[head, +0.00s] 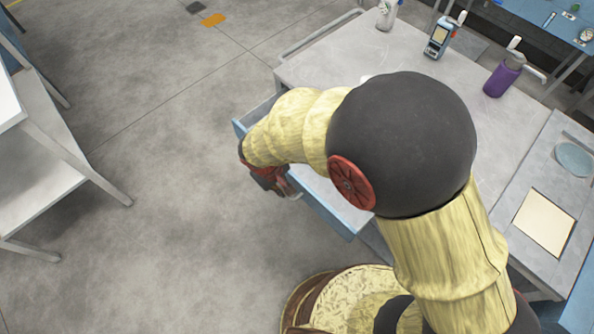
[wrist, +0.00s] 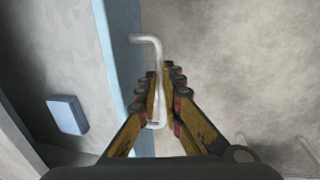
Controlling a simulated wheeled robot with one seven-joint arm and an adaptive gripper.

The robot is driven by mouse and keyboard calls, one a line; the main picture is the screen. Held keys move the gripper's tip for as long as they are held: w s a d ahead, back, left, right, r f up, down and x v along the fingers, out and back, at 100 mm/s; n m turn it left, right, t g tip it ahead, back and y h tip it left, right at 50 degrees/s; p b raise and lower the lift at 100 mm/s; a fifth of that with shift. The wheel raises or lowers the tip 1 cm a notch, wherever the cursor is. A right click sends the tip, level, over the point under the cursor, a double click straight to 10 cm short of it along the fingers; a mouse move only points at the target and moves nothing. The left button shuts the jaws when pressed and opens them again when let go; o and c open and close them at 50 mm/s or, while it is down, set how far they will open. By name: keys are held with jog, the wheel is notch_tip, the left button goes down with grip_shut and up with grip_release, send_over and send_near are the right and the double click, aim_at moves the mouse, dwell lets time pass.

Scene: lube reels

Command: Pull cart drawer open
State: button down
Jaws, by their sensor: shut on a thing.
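The cart (head: 312,66) has a grey top, and its drawer stands partly out, with a blue front (head: 328,208). In the wrist view the drawer front's blue edge (wrist: 121,50) runs beside a pale bent-bar handle (wrist: 152,42). My gripper (wrist: 161,88) is shut on the middle of the handle, with a finger on each side of the bar. In the head view my gripper (head: 272,180) is at the outer side of the drawer front, and my arm hides part of the drawer and cart. A small blue box (wrist: 67,114) lies inside the drawer.
On the cart top stand a handheld device (head: 439,38), a purple container (head: 502,77) and a white bottle (head: 387,14). A grey table (head: 45,165) is at the left. A round patterned drum (head: 345,292) is at the bottom. Open floor (head: 170,160) lies left of the drawer.

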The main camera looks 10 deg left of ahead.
jog(key=shift+s+a, duration=0.75)
jog(key=shift+s, duration=0.25)
jog(key=shift+s+a, duration=0.7)
jog(key=shift+s, duration=0.25)
jog(key=c, duration=2)
grip_release()
jog(key=shift+o, duration=0.4)
jog(key=shift+r, duration=0.1)
notch_tip(320, 180, up, 12)
jog(key=s+a, duration=0.1)
jog(key=shift+s+a+f, duration=0.25)
jog(key=shift+s, duration=0.1)
